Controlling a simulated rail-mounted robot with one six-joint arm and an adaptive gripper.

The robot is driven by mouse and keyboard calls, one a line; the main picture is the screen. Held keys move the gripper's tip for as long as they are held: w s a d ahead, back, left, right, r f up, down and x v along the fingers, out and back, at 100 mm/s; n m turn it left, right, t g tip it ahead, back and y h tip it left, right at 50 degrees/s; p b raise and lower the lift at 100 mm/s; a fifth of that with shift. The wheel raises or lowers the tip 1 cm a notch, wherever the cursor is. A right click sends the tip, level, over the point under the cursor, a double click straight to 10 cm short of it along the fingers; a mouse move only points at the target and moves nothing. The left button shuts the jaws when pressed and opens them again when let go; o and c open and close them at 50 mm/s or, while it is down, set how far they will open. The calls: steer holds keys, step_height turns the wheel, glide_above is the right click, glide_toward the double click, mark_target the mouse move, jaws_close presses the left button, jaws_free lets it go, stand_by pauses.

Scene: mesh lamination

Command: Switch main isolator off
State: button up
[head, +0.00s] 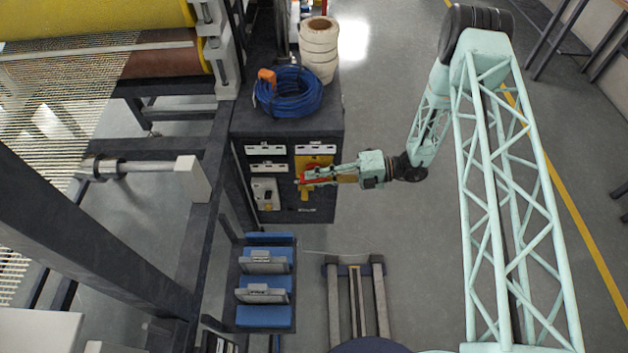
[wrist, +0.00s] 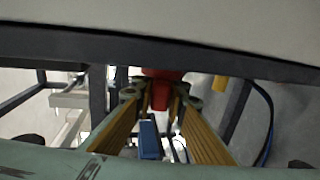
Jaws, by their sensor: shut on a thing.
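The main isolator shows in the head view as a yellow plate (head: 313,160) with a red handle (head: 314,170) on the front of the dark cabinet. My gripper (head: 305,178) reaches in from the right at the plate and is shut on the red handle. In the wrist view the red handle (wrist: 164,75) shows at the tips of my gripper (wrist: 161,92), between its yellow fingers. My gripper hides part of the handle and plate in the head view, so I cannot tell the handle's exact angle.
The dark cabinet (head: 245,126) carries a coil of blue cable (head: 288,98) and a stack of cream rolls (head: 319,45) on top. Blue bins (head: 264,316) stand below it. A machine frame (head: 205,215) is at the left.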

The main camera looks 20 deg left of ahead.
steer(key=shift+f+g+y+b, duration=0.15)
steer(key=shift+g+y+b, duration=0.15)
steer(key=shift+y+b, duration=0.6)
steer(key=shift+r, duration=0.2)
steer(key=o, duration=0.8)
steer(key=shift+o, duration=0.2)
steer(key=shift+w+d, duration=0.1)
steer(key=shift+d, duration=0.05)
steer(key=v, duration=1.1)
steer(key=shift+d+f, duration=0.3)
steer(key=shift+d, duration=0.05)
steer(key=shift+r, duration=0.1)
